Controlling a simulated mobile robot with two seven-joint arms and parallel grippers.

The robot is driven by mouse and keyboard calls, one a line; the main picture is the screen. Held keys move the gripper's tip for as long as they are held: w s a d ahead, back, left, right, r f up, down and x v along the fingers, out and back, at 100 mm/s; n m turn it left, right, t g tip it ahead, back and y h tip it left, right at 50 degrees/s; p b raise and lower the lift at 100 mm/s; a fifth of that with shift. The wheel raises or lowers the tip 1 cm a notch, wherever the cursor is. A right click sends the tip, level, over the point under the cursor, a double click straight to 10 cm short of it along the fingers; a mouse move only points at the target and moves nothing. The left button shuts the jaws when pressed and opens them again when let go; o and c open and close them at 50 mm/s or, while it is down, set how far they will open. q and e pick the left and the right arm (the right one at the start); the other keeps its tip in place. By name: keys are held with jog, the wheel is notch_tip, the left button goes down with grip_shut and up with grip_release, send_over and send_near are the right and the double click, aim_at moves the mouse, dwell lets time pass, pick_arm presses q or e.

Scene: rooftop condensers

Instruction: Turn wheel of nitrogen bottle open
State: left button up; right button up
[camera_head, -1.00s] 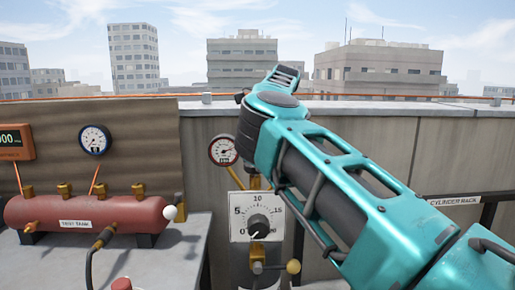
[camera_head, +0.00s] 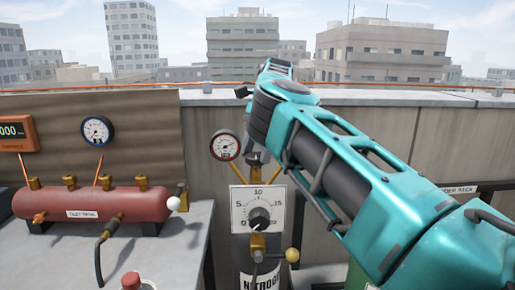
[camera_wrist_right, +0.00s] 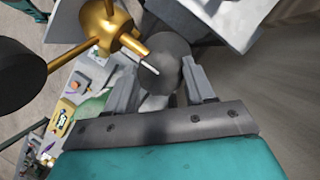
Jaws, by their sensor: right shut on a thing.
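The nitrogen bottle (camera_head: 242,250) stands upright in the middle of the head view, the start of its label showing at the bottom edge. A small dark grey wheel (camera_wrist_right: 166,66) with a white mark sits at the end of a brass fitting (camera_wrist_right: 103,22) in the right wrist view. My right gripper (camera_wrist_right: 166,85) is shut on this wheel, a finger on either side. In the head view my teal right arm reaches above the bottle and hides most of the gripper. A square dial plate (camera_head: 258,196) with a dark knob is in front of the bottle. My left gripper is out of view.
A round gauge (camera_head: 225,145) sits left of the bottle top, close to the arm. A red test tank (camera_head: 92,204) stands on the grey bench (camera_head: 180,250) at left. A concrete parapet (camera_head: 400,130) runs behind. A white ball (camera_head: 174,203) is at the tank's right.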

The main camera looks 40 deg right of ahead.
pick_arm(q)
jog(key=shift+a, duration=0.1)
pick_arm(e)
jog(key=o, duration=1)
jog(key=shift+o, duration=0.2)
jog(key=shift+r, duration=0.1)
pick_arm(q)
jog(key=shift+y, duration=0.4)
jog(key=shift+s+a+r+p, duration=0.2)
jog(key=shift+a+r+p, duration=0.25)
jog(key=shift+p, duration=0.65)
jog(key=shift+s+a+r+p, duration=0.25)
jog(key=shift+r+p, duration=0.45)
jog(key=shift+p, duration=0.45)
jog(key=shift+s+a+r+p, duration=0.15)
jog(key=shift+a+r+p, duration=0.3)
jog(key=shift+p, duration=0.65)
pick_arm(e)
jog(key=v, duration=0.7)
jog(key=shift+r, duration=0.2)
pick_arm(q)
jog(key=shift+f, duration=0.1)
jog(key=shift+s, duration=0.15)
